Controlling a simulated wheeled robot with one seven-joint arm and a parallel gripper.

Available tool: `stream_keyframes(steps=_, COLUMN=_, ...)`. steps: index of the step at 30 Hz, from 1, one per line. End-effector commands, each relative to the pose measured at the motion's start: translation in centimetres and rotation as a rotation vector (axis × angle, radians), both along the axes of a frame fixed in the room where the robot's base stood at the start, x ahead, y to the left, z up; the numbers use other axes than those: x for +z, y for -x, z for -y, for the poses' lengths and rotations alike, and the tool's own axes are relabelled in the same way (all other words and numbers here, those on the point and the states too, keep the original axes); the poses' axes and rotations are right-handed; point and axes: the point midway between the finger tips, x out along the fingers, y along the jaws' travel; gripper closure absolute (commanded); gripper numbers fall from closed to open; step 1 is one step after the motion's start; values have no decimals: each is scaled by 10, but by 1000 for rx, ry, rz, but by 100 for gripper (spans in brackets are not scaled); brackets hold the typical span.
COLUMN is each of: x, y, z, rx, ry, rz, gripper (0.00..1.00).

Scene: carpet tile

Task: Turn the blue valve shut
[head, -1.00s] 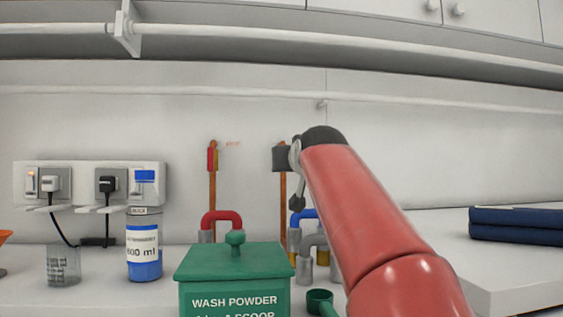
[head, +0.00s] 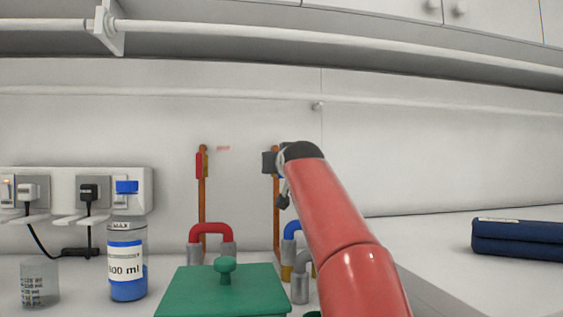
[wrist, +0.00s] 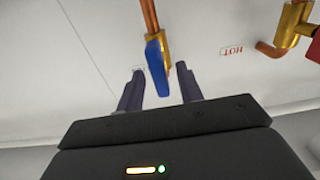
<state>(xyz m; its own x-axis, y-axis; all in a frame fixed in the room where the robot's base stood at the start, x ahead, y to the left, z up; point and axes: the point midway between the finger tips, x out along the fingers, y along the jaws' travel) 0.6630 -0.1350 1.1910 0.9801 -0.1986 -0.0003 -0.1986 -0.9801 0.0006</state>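The blue valve handle (wrist: 157,70) hangs on a brass body on a copper pipe in the wrist view. My gripper (wrist: 160,72) is open. Its two dark fingers stand on either side of the handle, with a visible gap on both sides. I cannot tell how deep the handle sits between them. In the head view my gripper (head: 270,161) is a dark block in front of the right copper pipe (head: 276,215). It hides the blue valve there, and its fingers cannot be made out.
A red valve handle (head: 201,165) is on the left pipe, near a HOT label (wrist: 232,51). A green wash powder box (head: 220,292), a blue-labelled bottle (head: 126,265) and a beaker (head: 38,283) stand on the bench.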

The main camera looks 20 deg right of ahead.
Motion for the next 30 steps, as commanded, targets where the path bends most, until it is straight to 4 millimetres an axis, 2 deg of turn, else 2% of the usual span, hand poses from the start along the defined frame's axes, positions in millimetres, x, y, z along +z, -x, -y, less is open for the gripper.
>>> stream_keyframes(steps=4, x=0, y=0, z=0, rx=0, ry=0, rz=1, gripper=64)
stream_keyframes(steps=12, x=0, y=0, z=0, rx=0, ry=0, rz=0, gripper=99)
stream_keyframes(steps=23, x=0, y=1, z=0, rx=1, ry=-32, rz=7, gripper=100)
stream_keyframes(steps=30, x=0, y=1, z=0, rx=1, ry=-158, rz=32, gripper=100)
